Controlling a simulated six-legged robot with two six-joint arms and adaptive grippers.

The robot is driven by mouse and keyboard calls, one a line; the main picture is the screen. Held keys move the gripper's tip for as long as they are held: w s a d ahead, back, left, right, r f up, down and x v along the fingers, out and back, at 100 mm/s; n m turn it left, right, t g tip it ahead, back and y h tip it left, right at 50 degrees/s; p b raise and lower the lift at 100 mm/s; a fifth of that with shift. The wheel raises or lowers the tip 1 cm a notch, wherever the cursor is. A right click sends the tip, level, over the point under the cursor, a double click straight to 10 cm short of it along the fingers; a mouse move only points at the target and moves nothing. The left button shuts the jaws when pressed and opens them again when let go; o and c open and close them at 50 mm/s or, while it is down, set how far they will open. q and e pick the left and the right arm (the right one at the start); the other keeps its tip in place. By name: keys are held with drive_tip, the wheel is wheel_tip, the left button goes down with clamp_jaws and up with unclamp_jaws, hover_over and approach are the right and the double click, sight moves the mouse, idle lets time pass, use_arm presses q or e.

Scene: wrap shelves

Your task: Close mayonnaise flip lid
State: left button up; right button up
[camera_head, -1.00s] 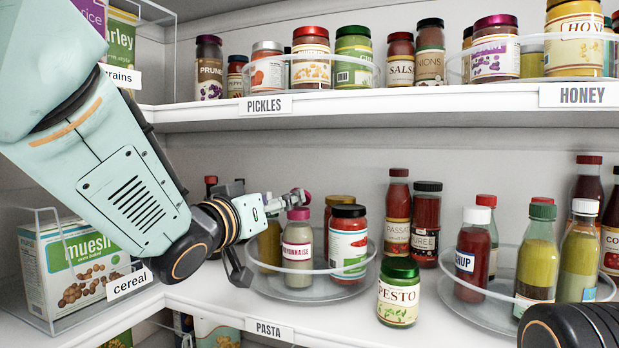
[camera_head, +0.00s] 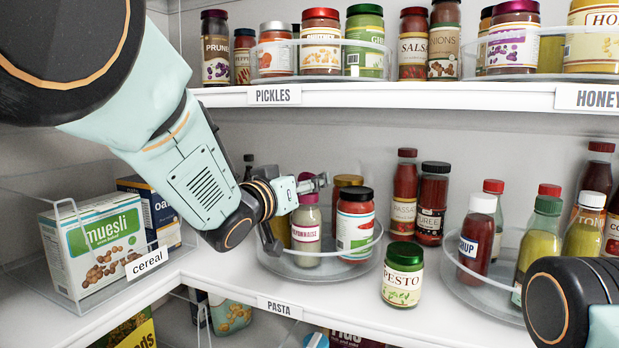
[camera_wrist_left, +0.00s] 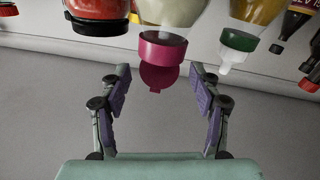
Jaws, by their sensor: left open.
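The mayonnaise bottle (camera_head: 306,238) stands upright on the round clear turntable (camera_head: 318,272), cream-coloured with a magenta cap. In the left wrist view, which is upside down, its cap (camera_wrist_left: 163,50) shows with the flip lid (camera_wrist_left: 158,78) hanging out from it, open. My left gripper (camera_head: 298,212) is open at the bottle's top, one finger high by the lid and one low on the left. In the wrist view its fingers (camera_wrist_left: 160,90) are spread on either side of the lid with nothing held. The head view partly hides the lid behind the upper finger. My right gripper is out of view.
A pesto jar (camera_head: 402,275) stands in front of the turntable. Another turntable (camera_head: 470,292) with sauce bottles is to the right. The upper shelf (camera_head: 400,94) runs above.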

use_arm(q)
drive_tip(key=shift+w+d, duration=0.15)
drive_tip(key=shift+w, duration=0.1)
drive_tip(key=shift+c, duration=0.3)
drive_tip(key=c, duration=1.1)
